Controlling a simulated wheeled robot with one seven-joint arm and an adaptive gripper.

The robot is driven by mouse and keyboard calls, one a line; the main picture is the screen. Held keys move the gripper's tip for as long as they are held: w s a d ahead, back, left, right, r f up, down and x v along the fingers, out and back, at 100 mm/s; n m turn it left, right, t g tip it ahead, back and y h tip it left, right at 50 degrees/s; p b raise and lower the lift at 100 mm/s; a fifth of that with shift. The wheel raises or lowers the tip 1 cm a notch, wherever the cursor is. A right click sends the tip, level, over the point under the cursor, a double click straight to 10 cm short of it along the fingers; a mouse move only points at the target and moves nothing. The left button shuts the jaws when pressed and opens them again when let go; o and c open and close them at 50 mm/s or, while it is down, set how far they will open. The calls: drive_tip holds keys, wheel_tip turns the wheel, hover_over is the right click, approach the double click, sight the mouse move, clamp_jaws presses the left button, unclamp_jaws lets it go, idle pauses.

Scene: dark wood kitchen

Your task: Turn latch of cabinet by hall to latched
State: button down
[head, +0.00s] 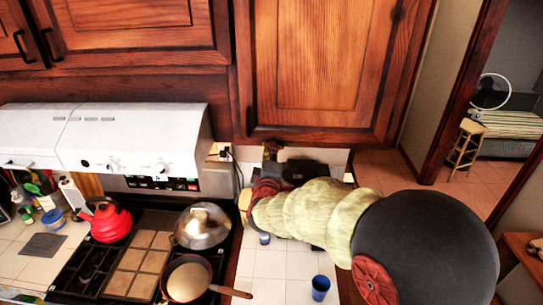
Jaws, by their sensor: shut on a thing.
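The cabinet by the hall (320,60) is the wooden upper cabinet at the right, beside the doorway. Its door looks closed. My arm reaches in from the lower right, and my gripper (275,160) is just below the cabinet's lower edge, towards its left. The gripper is dark and small here, partly hidden by my own wrist. It is shut on a small part at that edge, which seems to be the latch. The latch itself is mostly hidden, so its turn position cannot be told.
A white range hood (135,140) is to the left. Below are a red kettle (108,220), a lidded pan (203,227) and a frying pan (188,280) on the stove. A blue cup (320,288) stands on the tiled counter. The hall with a stool (465,145) opens at right.

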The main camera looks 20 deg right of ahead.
drive_tip(key=m+b, duration=0.3)
drive_tip(key=m, duration=0.1)
drive_tip(key=d+m+b, duration=0.1)
drive_tip(key=m+b, duration=0.2)
drive_tip(key=r+m+b, duration=0.1)
drive_tip(key=m+b, duration=0.2)
drive_tip(key=m, duration=0.1)
drive_tip(key=shift+s+d+m, duration=0.25)
drive_tip(key=shift+m, duration=0.05)
drive_tip(key=shift+s+d+r+m+b, duration=0.1)
drive_tip(key=shift+d+m+b, duration=0.05)
drive_tip(key=shift+m+b, duration=0.65)
drive_tip(key=shift+d+r+m+b, duration=0.15)
drive_tip(key=shift+m+b, duration=0.45)
drive_tip(key=shift+m, duration=0.4)
drive_tip(key=shift+f, duration=0.1)
drive_tip(key=c, duration=1.8)
unclamp_jaws()
